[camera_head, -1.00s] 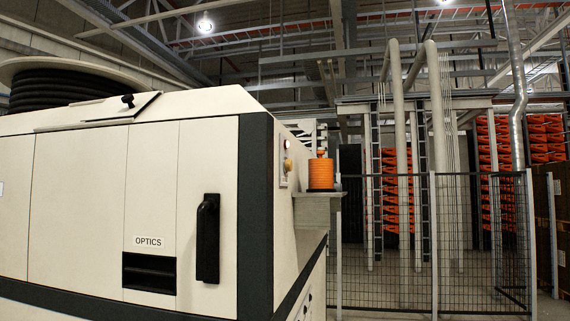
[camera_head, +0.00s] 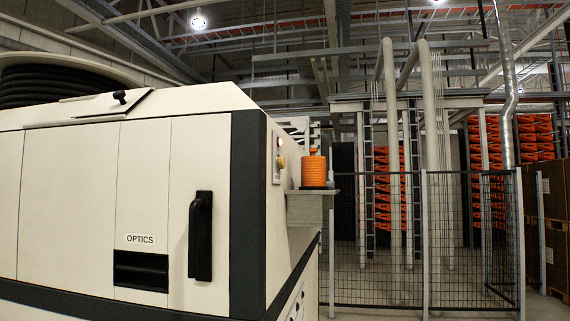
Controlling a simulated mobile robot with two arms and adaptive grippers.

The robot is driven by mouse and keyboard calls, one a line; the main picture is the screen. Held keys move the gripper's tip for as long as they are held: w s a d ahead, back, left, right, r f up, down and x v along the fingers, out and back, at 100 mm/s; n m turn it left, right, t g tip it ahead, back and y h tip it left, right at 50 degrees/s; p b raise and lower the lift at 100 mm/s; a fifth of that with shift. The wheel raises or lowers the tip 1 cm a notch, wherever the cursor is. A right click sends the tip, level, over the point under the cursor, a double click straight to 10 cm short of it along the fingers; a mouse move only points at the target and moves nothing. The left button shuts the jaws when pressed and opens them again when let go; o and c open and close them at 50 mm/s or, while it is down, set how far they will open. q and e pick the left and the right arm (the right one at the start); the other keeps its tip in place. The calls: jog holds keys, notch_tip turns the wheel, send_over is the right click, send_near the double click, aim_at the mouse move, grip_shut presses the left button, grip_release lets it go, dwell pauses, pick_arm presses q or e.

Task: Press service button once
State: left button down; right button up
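A small button panel (camera_head: 278,157) is on the right side face of the large cream machine (camera_head: 80,190), just past its dark corner strip. It carries a few small buttons or lamps, one reddish at the top and one yellowish (camera_head: 281,161) below. I see the panel at a steep angle, so labels cannot be read and I cannot tell which is the service button. Neither of my grippers is in view.
An orange ribbed drum-shaped object (camera_head: 314,171) stands on a grey shelf (camera_head: 311,203) beside the panel. The machine front has a black handle (camera_head: 200,236) and an OPTICS label. A black mesh fence (camera_head: 380,240) stands behind on the right.

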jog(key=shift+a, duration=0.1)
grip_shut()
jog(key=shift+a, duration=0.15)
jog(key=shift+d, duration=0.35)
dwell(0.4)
